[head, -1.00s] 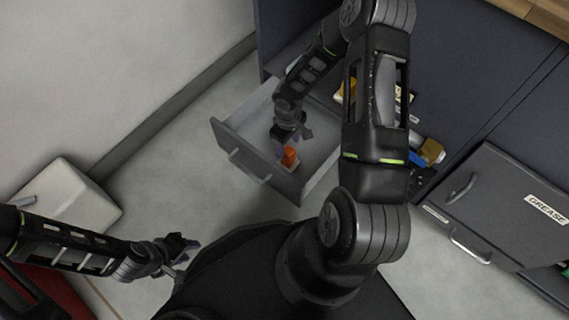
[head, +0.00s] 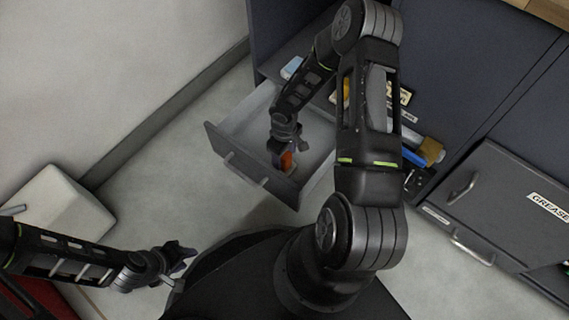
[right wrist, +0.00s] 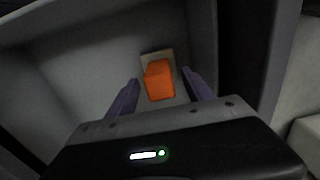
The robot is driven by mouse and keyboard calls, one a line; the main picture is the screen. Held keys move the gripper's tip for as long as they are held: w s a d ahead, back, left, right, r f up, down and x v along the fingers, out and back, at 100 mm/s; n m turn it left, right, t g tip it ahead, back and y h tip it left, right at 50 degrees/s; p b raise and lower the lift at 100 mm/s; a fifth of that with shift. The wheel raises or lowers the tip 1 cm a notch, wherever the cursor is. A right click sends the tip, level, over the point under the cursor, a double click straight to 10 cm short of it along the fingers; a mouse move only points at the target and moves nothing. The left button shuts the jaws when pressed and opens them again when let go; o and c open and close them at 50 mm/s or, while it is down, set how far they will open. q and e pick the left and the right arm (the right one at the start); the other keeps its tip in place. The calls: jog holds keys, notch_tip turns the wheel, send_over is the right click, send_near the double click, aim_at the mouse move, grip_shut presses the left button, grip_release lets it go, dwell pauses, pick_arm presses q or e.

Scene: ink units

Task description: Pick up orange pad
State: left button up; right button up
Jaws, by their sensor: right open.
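The orange pad (right wrist: 159,82) is a small orange block on a tan piece (right wrist: 152,54) inside an open grey drawer (right wrist: 60,65). In the head view the orange pad (head: 287,160) shows near the drawer's front right corner, partly hidden by my right gripper. My right gripper (right wrist: 160,95) is open, with its two purple fingers on either side of the pad and a gap showing at each side. Whether the fingers are level with the pad is hard to tell. My left gripper (head: 185,258) is away from the drawer at the lower left, and its jaws look open.
The drawer front with its handle (head: 245,170) and the side walls stand close around my right gripper. Other open storage with a yellow and a blue item (head: 430,150) lies to the right. A grey cabinet labelled GREASE (head: 510,200) is further right. A white bin (head: 50,205) stands at the left.

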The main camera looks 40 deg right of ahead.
notch_tip(320, 180, down, 3)
jog(key=shift+r+b, duration=0.1)
jog(key=shift+b, duration=0.25)
jog(key=shift+c, duration=0.2)
grip_shut()
dwell(0.5)
